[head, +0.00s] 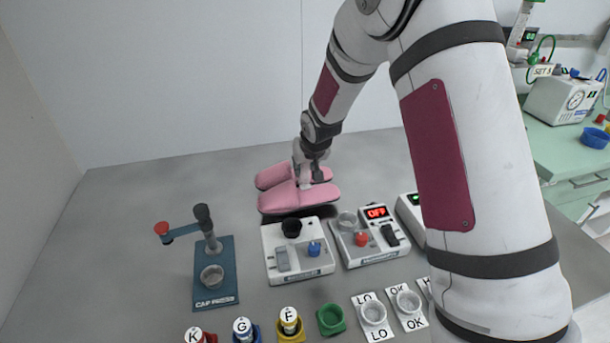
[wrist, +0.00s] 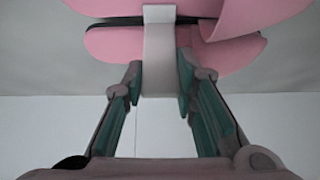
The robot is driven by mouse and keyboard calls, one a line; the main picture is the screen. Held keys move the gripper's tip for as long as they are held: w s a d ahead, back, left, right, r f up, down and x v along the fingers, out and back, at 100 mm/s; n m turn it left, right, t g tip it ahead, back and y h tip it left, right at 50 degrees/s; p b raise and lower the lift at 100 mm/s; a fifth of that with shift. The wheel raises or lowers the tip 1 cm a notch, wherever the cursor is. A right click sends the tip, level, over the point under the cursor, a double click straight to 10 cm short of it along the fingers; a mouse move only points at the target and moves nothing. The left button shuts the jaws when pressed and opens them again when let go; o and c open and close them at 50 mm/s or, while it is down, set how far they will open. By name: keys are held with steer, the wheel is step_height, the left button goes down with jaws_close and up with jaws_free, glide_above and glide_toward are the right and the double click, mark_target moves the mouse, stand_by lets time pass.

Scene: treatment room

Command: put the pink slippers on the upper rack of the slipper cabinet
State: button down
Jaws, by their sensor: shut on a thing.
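The pair of pink slippers (head: 300,197) has dark soles and is at the back middle of the grey table, side by side, toes to the left. I cannot tell whether they rest on the table or hang just above it. A pale tab (wrist: 158,62) stands between them in the wrist view, with the pink slippers (wrist: 235,40) on both sides. My gripper (head: 308,180) is over the slippers, its jaws (wrist: 160,88) closed on the pale tab. My arm covers part of the right side. No slipper cabinet shows in either view.
In front stand a cap press (head: 215,285), a white box with a blue knob (head: 295,262) and a white box with a red display (head: 365,245). Several labelled small cups line the front edge. A green bench (head: 560,150) is at right. The table's left is clear.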

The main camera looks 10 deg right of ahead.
mark_target(305, 174)
steer(key=shift+f, duration=1.5)
steer(key=c, duration=1.3)
jaws_free()
steer(key=shift+f, duration=0.15)
steer(key=shift+s+r, duration=0.15)
steer(key=shift+r, duration=0.25)
steer(key=v, duration=1.1)
steer(key=shift+s+r, duration=0.2)
steer(key=shift+r, duration=0.05)
